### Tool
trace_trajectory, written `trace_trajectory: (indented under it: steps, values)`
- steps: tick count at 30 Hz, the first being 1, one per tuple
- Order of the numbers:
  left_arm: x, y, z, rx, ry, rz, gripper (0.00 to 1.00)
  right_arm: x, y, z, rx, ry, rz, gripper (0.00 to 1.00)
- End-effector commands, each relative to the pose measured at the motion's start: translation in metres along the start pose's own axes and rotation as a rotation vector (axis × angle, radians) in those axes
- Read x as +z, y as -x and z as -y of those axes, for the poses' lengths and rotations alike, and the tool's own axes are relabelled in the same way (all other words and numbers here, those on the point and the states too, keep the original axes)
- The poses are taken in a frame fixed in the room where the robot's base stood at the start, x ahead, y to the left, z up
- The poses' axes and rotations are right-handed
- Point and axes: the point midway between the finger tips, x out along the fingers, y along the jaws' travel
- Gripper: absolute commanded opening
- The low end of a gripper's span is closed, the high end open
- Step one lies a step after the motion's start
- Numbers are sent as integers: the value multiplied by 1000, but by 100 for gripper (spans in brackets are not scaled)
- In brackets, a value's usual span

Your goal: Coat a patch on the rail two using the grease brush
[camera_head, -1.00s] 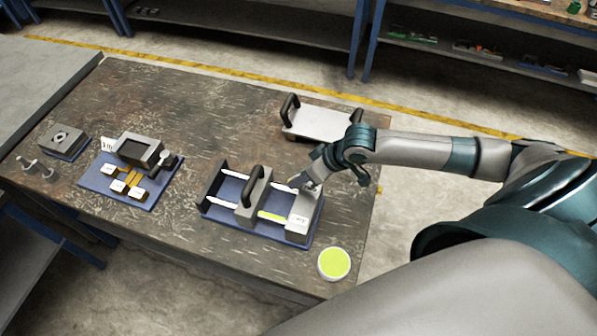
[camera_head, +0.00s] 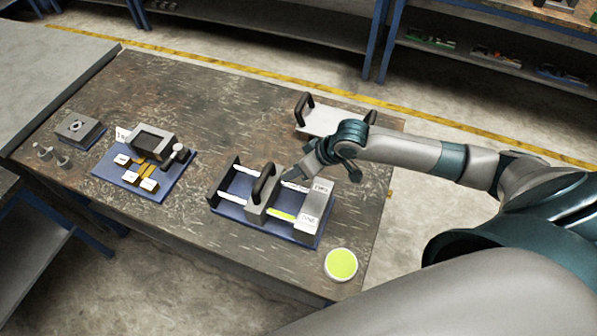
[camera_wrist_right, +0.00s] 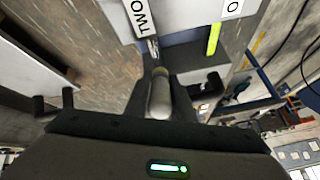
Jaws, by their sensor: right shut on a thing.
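My right gripper (camera_head: 300,177) is shut on the grease brush (camera_wrist_right: 160,95), low over the far rail. The brush tip is at rail two (camera_head: 296,186), beside the "TWO" label (camera_wrist_right: 140,18); I cannot tell for certain whether it touches. No clear yellow-green patch shows on rail two; the brush partly hides it. The near rail carries a yellow-green grease patch (camera_head: 283,216), also seen in the right wrist view (camera_wrist_right: 213,40). The round grease pot (camera_head: 341,265), filled with yellow-green grease, stands near the table's front right. My left gripper is out of view.
A grey carriage with a dark handle (camera_head: 263,192) sits across the rails, just left of the brush. A labelled end block (camera_head: 315,208) is to the right. A white tray with dark handles (camera_head: 330,120) lies behind. A second blue-based fixture (camera_head: 145,165) stands left.

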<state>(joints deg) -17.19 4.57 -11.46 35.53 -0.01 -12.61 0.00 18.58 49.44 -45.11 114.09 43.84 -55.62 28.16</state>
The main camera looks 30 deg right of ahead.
Motion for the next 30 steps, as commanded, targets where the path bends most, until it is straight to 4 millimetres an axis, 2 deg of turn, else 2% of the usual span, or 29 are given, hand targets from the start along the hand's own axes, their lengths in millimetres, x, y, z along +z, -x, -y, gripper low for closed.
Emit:
trace_trajectory:
  steps: [11, 30]
  values:
    - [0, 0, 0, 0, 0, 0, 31, -2, 3, 1, 0, 0, 0, 0]
    - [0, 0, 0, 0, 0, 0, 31, -28, 44, 11, 0, 1, -1, 0]
